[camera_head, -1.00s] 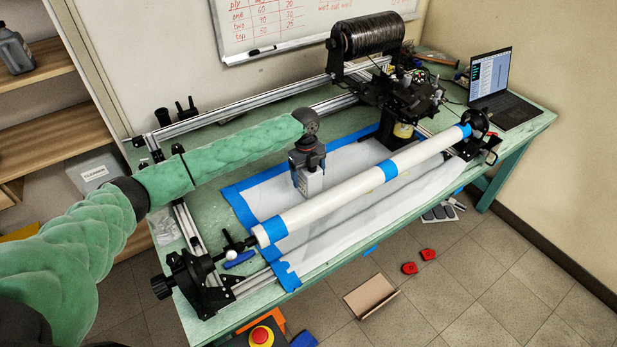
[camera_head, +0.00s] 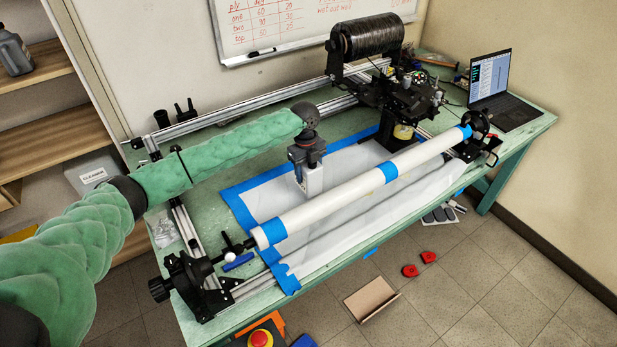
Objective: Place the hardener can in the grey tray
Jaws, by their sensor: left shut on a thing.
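My left gripper (camera_head: 308,158) is above the white sheet, behind the long white tube. It is shut on a small pale grey can (camera_head: 312,182), which looks like the hardener can; no label is readable. The can hangs upright below the jaws. Whether its base touches the sheet cannot be told. I cannot pick out a grey tray with certainty in this view. My right gripper is not in view.
The white tube (camera_head: 340,197) with blue tape spans the green table (camera_head: 190,318) in front of the can. A black winding carriage (camera_head: 400,92) with a spool stands at the back right. A laptop (camera_head: 500,95) sits beyond it. The white sheet (camera_head: 262,200) is mostly clear.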

